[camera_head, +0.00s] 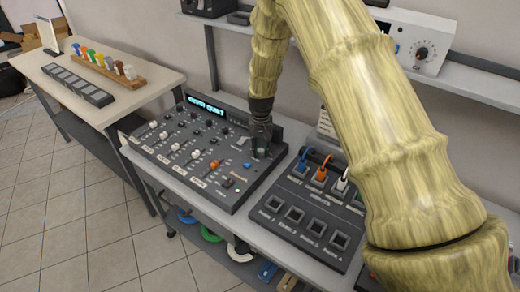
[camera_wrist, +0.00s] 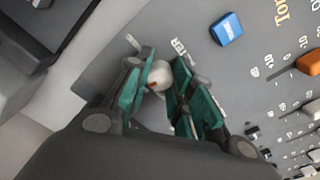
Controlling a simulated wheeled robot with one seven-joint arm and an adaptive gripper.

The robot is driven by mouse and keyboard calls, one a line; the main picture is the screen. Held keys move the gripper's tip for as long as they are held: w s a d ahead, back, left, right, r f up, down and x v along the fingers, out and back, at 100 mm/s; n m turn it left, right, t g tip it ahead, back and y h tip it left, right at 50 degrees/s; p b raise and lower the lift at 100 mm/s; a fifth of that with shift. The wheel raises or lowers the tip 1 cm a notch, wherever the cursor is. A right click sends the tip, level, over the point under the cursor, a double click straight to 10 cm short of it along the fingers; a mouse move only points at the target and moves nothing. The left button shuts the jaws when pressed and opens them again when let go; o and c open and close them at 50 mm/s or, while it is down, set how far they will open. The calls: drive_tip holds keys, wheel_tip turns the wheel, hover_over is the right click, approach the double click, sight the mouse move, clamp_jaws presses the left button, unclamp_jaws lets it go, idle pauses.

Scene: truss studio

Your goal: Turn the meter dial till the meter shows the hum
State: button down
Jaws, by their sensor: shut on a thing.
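The mixing console (camera_head: 158,157) stands on the table with a lit display (camera_head: 206,105) at its back. Its cyan letters are small; the last word looks like "QUIET". My gripper (camera_head: 261,150) points down at the console's right end. In the wrist view, my gripper (camera_wrist: 158,88) has its teal pads closed around a pale round knob (camera_wrist: 160,73), which I take for the meter dial. Printed letters ending in "TER" show beside it, partly covered by a finger. The dial's pointer and the meter face cannot be made out, and in the head view my gripper hides the knob.
A blue button (camera_wrist: 227,29) and an orange fader cap (camera_wrist: 310,63) lie close to my gripper. A patch panel (camera_head: 309,210) with plugged cables sits right of the console. A side table (camera_head: 145,75) with colored pegs is at left. A shelf (camera_head: 470,82) runs behind my arm.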

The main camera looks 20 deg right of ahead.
sight(261, 150)
drive_tip(key=shift+s+f, duration=0.1)
drive_tip(key=shift+s, duration=0.05)
drive_tip(key=c, duration=1.2)
unclamp_jaws()
drive_tip(key=shift+r, duration=0.4)
wheel_tip(261, 150, up, 11)
drive_tip(key=shift+r, duration=0.1)
